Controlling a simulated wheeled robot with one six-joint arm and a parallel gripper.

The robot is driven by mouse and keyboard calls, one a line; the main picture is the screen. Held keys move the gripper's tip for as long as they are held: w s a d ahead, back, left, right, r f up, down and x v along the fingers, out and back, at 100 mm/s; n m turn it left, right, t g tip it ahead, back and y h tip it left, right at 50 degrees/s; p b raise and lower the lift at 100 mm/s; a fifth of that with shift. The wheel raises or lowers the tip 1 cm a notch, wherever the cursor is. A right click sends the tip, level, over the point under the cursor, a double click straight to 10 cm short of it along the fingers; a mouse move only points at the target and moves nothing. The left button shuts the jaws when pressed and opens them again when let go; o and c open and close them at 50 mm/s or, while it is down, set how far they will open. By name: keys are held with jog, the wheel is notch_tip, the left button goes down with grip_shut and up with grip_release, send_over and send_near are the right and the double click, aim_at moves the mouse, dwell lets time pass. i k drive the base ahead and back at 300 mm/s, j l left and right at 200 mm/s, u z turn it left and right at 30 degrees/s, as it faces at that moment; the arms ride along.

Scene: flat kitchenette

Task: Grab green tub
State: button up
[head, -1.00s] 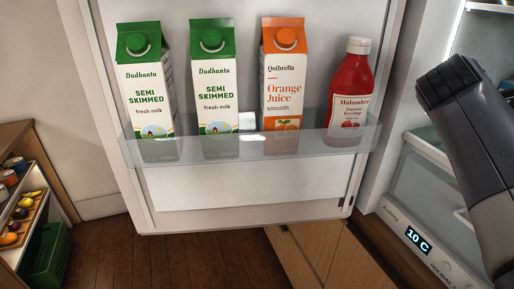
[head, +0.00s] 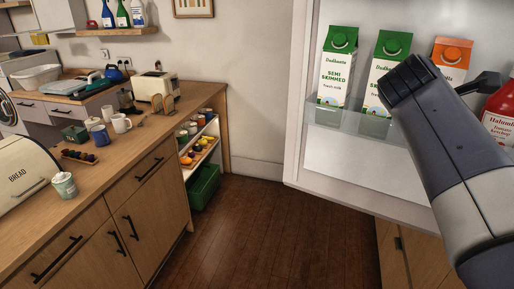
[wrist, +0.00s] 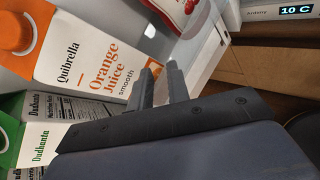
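A small pale tub with green on it (head: 64,185) stands on the wooden counter at the left of the head view, in front of the bread bin. A larger green crate (head: 204,187) sits on the floor under the shelf at the counter's end. My gripper shows in the wrist view (wrist: 162,72), its two fingers apart with nothing between them. It is beside the orange juice carton (wrist: 95,55) at the fridge door, far from both green things. In the head view my arm hides most of the gripper.
The open fridge door (head: 345,165) holds milk cartons (head: 338,75) and a ketchup bottle (head: 500,115) at the right. The bread bin (head: 25,172), mugs (head: 121,123) and a toaster (head: 156,88) stand on the counter (head: 130,150). The wooden floor (head: 240,235) between is clear.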

aim_at(66, 188)
jog(key=u, duration=0.4)
jog(key=i+l+u, duration=0.1)
jog(key=u, duration=0.35)
jog(key=l+u, duration=0.1)
jog(key=u, duration=0.3)
jog(key=i+l+u, duration=0.1)
jog(key=u, duration=0.3)
jog(key=i+u, duration=0.35)
jog(key=i, duration=1.45)
